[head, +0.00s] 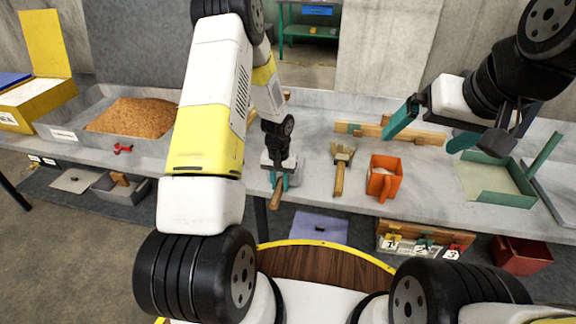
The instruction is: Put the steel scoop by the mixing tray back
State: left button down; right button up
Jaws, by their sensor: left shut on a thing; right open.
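My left gripper (282,172) is shut on a wooden-handled tool (277,194) at the front edge of the grey bench (315,130). The brown handle points down toward me; the tool's other end is hidden, so I cannot tell if it is the steel scoop. A grey tray of brown grain (97,101) stands at the left, partly behind my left arm. I cannot tell if it is the mixing tray. My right gripper (432,130) is open and empty, its green fingers wide apart above the right part of the bench.
A green-rimmed tray (497,192) is at right, a yellow bin (42,104) at far left. A red clip (122,149) sits on the front edge.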

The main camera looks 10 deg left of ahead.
pick_arm(q)
jog(key=shift+f, duration=0.35)
jog(key=c, duration=1.1)
grip_release()
notch_tip(320, 180, up, 8)
jog(key=s+r+t, duration=0.1)
jog(key=s+r, duration=0.3)
jog(key=r, duration=0.7)
jog(key=s+r+t, duration=0.2)
jog(key=s+r, duration=0.2)
jog(key=r, duration=0.7)
jog(key=s+r+t, duration=0.1)
jog(key=s+r, duration=0.2)
jog(key=s, duration=0.2)
jog(key=s+d+r+t+h, duration=0.1)
jog(key=s+r, duration=0.3)
jog(key=s, duration=0.1)
jog(key=s+d+r+h, duration=0.1)
jog(key=s+r, duration=0.2)
jog(key=s, duration=0.3)
jog(key=shift+s+d+r+t, duration=0.1)
jog(key=shift+r+t, duration=0.25)
jog(key=shift+t, duration=0.05)
